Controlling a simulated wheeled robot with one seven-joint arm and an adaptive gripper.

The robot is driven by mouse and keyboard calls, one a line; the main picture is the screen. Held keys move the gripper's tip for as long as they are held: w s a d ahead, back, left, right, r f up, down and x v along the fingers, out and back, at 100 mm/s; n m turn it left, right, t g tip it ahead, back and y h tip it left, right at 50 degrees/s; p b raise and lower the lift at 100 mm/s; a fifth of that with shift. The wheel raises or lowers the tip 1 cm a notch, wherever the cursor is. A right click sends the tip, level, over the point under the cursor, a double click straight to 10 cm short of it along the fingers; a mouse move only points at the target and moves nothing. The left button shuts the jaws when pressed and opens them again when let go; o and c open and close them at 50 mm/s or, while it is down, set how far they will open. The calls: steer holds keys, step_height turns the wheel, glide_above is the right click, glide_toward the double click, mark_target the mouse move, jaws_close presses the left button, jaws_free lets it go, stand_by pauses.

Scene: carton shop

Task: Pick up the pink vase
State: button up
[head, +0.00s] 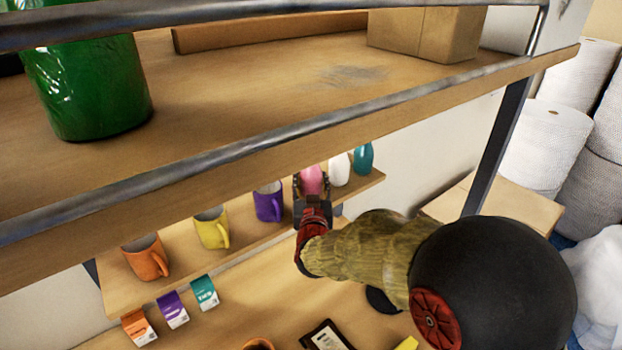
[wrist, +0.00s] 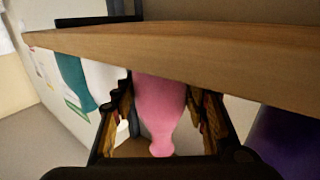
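The pink vase (head: 312,180) stands on the lower wooden shelf, between a purple mug and a white vase. In the wrist view the pink vase (wrist: 159,105) appears upside down, its narrow end towards the bottom of the picture. My gripper (head: 312,190) is at the vase, with a finger on either side of it. In the wrist view my gripper (wrist: 165,115) is open around the vase, the fingers close to its sides. A narrow gap shows at the right finger; contact at the left is unclear. The shelf board hides part of the vase there.
The white vase (head: 339,169) and teal vase (head: 363,158) stand close on the right. The purple mug (head: 268,201), yellow mug (head: 211,228) and orange mug (head: 146,257) stand left. The upper shelf's edge (head: 300,135) overhangs, bearing a green object (head: 88,85) and a carton (head: 425,32).

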steer(key=c, duration=0.7)
steer(key=shift+c, duration=0.4)
steer(key=shift+r, duration=0.2)
